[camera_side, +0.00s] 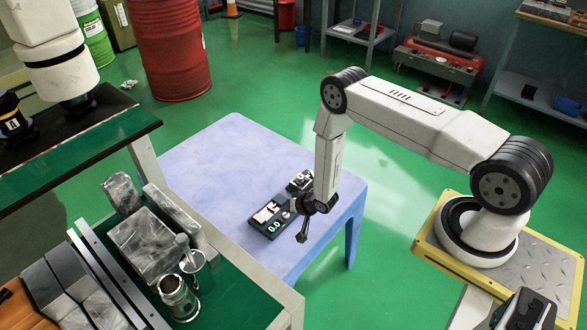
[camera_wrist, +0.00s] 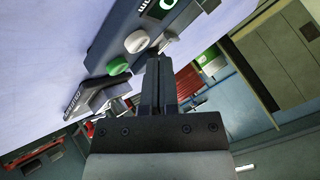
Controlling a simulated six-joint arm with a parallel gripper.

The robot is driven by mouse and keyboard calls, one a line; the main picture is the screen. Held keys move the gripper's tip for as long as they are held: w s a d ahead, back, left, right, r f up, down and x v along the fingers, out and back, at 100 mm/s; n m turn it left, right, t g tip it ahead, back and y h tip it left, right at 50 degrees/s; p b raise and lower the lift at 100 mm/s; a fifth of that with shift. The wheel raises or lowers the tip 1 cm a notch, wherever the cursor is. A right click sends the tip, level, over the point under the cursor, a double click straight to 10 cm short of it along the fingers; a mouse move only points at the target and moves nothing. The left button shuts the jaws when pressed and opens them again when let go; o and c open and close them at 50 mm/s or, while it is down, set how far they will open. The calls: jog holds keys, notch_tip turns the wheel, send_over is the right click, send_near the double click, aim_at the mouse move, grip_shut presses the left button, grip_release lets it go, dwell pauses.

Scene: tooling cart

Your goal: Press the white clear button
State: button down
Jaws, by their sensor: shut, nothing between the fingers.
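A dark device (camera_side: 258,226) with a lit green 0.0 readout (camera_side: 274,228) lies on the pale blue table. In the wrist view its dark panel (camera_wrist: 112,37) carries a round white button (camera_wrist: 136,41), a green button (camera_wrist: 118,66) beside it and part of the display (camera_wrist: 160,9). My gripper (camera_wrist: 153,58) is shut and empty, with its fingertips just right of and below the white button in the wrist view. I cannot tell whether they touch the panel. In the side view my gripper (camera_side: 302,237) points down at the device's right side, and the buttons are too small to tell.
The pale blue table (camera_side: 220,150) is clear behind and left of the device. A small dark item (camera_side: 299,180) stands behind the device, close to my wrist. A green-topped cart (camera_side: 235,295) with metal blocks (camera_side: 145,245) and a metal cup (camera_side: 179,297) stands at front left.

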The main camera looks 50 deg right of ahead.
jog(key=shift+r, duration=2.45)
jog(key=shift+w+r, duration=0.15)
jog(key=shift+r, duration=0.4)
notch_tip(320, 180, up, 9)
jog(key=n+g, duration=0.2)
send_over(288, 216)
jog(key=s+a+r+n+g+h, duration=0.1)
jog(key=s+a+r+n, duration=0.15)
jog(key=r, duration=0.65)
jog(key=s+a+r+n+g, duration=0.2)
jog(key=s+r+n+g, duration=0.1)
jog(key=s+r, duration=0.8)
jog(key=s, duration=0.4)
jog(key=shift+s+a+g, duration=0.15)
jog(key=shift+s+g, duration=0.05)
jog(key=shift+g, duration=0.1)
